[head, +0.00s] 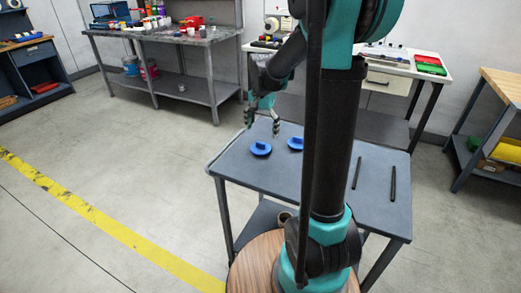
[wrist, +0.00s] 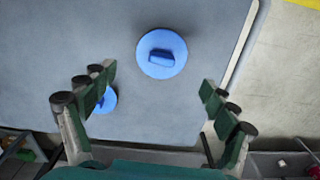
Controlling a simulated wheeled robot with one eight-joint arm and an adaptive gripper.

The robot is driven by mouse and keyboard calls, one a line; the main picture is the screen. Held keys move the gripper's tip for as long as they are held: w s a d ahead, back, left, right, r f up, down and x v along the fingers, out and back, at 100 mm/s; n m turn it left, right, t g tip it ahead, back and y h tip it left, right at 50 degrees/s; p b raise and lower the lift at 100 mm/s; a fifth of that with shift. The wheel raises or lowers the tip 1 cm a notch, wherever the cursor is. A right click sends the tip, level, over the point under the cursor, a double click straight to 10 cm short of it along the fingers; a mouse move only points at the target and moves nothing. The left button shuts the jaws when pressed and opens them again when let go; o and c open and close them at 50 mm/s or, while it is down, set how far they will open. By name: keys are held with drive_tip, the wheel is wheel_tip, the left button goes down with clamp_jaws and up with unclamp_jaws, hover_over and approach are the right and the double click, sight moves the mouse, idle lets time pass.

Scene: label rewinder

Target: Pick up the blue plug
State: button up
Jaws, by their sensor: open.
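Two blue plugs lie on the grey table (head: 330,190). Each is a round disc with a raised grip bar on top. In the head view one plug (head: 260,149) is near the table's left edge, and the other (head: 296,143) is to its right, beside my arm. My gripper (head: 262,125) is open and empty above the table's far left part. In the wrist view one plug (wrist: 162,40) lies just beyond the gap between the fingertips (wrist: 158,83). The second plug (wrist: 104,103) is partly hidden behind the left finger.
Two dark rods (head: 357,173) (head: 393,183) lie on the right of the table. A workbench (head: 165,33) with bottles stands at the back left. A white-topped bench (head: 400,66) with red and green trays stands behind. My arm hides part of the table's middle.

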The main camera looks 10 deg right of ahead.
sight(261, 143)
drive_tip(key=shift+a+f, duration=0.15)
drive_tip(key=shift+f, duration=3.4)
drive_tip(key=c, duration=1)
drive_tip(key=shift+r, duration=0.1)
